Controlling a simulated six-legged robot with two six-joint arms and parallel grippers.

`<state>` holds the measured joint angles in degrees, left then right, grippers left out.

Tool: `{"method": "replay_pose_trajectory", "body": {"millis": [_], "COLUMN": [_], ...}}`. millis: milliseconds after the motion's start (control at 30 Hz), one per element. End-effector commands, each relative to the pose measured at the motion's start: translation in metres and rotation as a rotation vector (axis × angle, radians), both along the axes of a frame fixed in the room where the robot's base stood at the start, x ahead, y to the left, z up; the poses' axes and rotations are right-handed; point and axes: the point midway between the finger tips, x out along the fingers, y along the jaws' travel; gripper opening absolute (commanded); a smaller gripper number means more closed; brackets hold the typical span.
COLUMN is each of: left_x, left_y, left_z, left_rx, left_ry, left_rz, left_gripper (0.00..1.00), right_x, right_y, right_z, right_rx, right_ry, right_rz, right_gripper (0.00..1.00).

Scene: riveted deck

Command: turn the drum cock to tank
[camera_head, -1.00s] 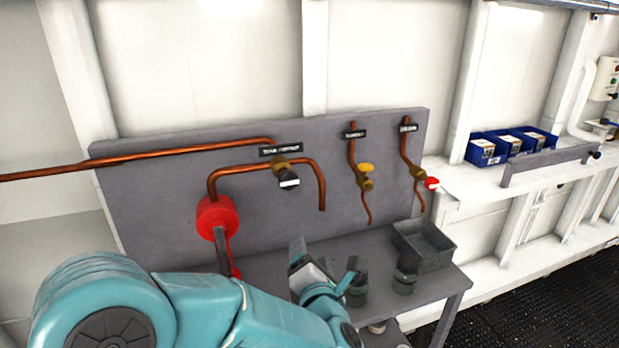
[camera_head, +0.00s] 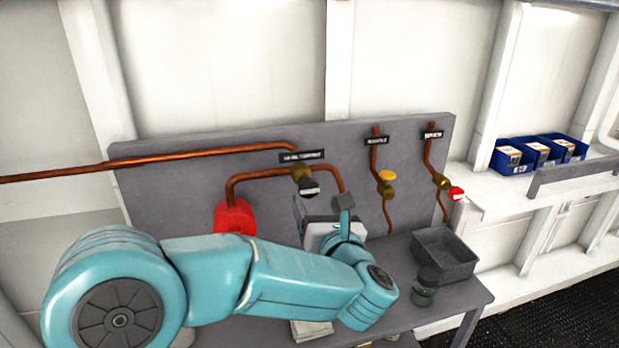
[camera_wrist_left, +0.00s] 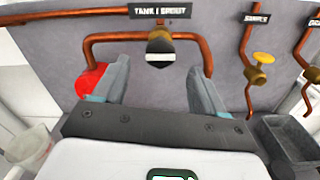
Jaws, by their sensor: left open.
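The drum cock (camera_head: 304,184) is a brass valve with a dark, pale-edged handle on the copper pipe, under a black label plate (camera_head: 301,157). In the left wrist view the cock (camera_wrist_left: 160,48) shows ahead, between the fingers, and its plate (camera_wrist_left: 160,11) reads "TANK / SPOUT". My left gripper (camera_head: 322,206) is open and empty, just below the cock and apart from it. In the left wrist view its two fingers (camera_wrist_left: 158,88) stand wide apart. The red drum (camera_head: 234,217) is partly hidden behind my left arm. My right gripper is out of view.
A cock with a yellow handle (camera_head: 386,178) and one with a red handle (camera_head: 449,188) are on pipes to the right. A grey open bin (camera_head: 445,254) and a dark-topped jar (camera_head: 425,287) stand on the bench. Blue boxes (camera_head: 540,152) sit on the shelf at right.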

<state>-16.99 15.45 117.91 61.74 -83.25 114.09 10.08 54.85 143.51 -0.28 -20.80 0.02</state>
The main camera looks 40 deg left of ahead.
Motion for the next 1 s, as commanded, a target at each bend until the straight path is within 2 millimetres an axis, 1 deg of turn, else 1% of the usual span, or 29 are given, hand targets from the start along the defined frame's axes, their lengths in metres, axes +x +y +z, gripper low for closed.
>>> {"method": "replay_pose_trajectory", "body": {"millis": [33, 100, 200, 333, 500, 767, 800, 867, 900, 933, 967, 1000], "left_x": [0.008, 0.019, 0.033, 0.047, 0.056, 0.057, 0.057, 0.057, 0.057, 0.057, 0.057, 0.057], "left_y": [0.011, 0.024, 0.039, 0.053, 0.062, 0.063, 0.063, 0.063, 0.063, 0.063, 0.063, 0.063], "left_z": [0.004, 0.004, 0.003, 0.002, 0.000, 0.000, 0.000, 0.000, 0.000, 0.000, 0.000, 0.000], "left_rx": [0.001, 0.001, 0.001, 0.002, 0.001, 0.002, 0.001, 0.002, 0.002, 0.002, 0.002, 0.002], "left_ry": [0.002, 0.003, 0.002, 0.002, 0.001, 0.001, 0.000, 0.001, 0.001, 0.001, 0.001, 0.001], "left_rz": [0.006, 0.004, 0.002, -0.001, -0.004, -0.005, -0.005, -0.005, -0.005, -0.005, -0.005, -0.005], "left_gripper": [0.71, 0.71, 0.71, 0.71, 0.71, 0.71, 0.65, 0.45, 0.32, 0.23, 0.17, 0.17], "right_x": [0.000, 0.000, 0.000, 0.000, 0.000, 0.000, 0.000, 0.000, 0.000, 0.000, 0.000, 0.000], "right_y": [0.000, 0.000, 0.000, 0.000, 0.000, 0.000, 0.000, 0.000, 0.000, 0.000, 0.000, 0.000], "right_z": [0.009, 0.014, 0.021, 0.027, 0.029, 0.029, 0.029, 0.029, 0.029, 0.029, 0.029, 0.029], "right_rx": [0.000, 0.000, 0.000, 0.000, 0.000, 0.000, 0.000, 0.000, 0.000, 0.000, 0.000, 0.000], "right_ry": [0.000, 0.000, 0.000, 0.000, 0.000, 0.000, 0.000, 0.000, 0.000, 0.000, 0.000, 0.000], "right_rz": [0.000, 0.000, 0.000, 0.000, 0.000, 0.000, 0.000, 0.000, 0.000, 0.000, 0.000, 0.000], "right_gripper": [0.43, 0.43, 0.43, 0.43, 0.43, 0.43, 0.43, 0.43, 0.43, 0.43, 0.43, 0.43]}}
